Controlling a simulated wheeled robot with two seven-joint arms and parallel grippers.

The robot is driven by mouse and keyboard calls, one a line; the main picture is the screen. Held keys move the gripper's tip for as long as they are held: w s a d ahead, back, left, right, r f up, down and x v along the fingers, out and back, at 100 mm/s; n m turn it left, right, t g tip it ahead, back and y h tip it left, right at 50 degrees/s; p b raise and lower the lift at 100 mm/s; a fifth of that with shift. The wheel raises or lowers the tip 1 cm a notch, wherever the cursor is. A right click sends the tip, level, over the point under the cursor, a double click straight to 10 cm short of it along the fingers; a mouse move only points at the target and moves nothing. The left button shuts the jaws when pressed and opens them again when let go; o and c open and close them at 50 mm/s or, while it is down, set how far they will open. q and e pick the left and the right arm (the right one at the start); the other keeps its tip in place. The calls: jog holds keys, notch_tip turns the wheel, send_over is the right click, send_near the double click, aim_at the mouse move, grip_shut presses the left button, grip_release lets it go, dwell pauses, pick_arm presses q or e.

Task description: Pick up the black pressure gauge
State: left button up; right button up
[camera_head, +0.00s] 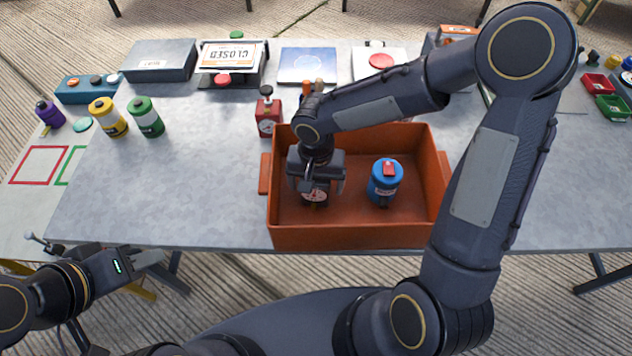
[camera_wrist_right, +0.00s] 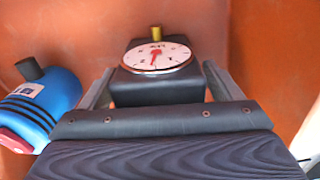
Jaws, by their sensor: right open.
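The black pressure gauge (camera_wrist_right: 158,82) stands in the orange crate (camera_head: 350,238). It has a white round dial with a red needle and a brass stub on top. In the head view the gauge (camera_head: 314,196) shows only partly below my right gripper (camera_head: 316,188). In the right wrist view the fingers (camera_wrist_right: 155,90) are open, one on each side of the gauge body. I cannot tell whether they touch it. My left gripper (camera_head: 150,262) is off the table's front left edge, away from the crate; its finger gap is not clear.
A red gauge (camera_head: 267,116) stands outside the crate's back left corner. Yellow (camera_head: 108,117) and green (camera_head: 146,117) canisters stand at left. The table's front left is clear.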

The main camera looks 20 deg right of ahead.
jog(key=c, duration=1.3)
